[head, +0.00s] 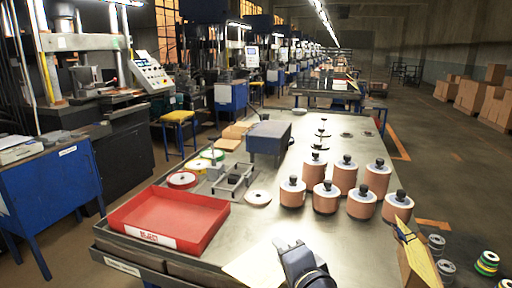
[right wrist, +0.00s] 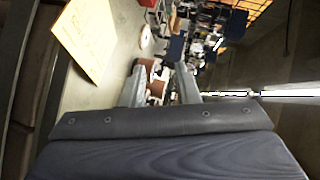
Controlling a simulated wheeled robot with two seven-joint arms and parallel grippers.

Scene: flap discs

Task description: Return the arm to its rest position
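My right gripper (head: 288,243) shows at the bottom middle of the head view, above the near edge of the metal table (head: 330,240). In the right wrist view its two fingers (right wrist: 161,88) stand apart with nothing between them. My left gripper is not in view. Several stacks of tan flap discs with black knobs (head: 325,198) stand upright on the table, beyond and to the right of the gripper. The red tray (head: 165,212) at the left of the table is empty.
A pale sheet (head: 250,266) lies by the gripper, partly hidden by it. A grey fixture (head: 232,180), a blue-grey box (head: 268,138) and a loose disc (head: 257,198) sit past the tray. Spools stand on the floor at right.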

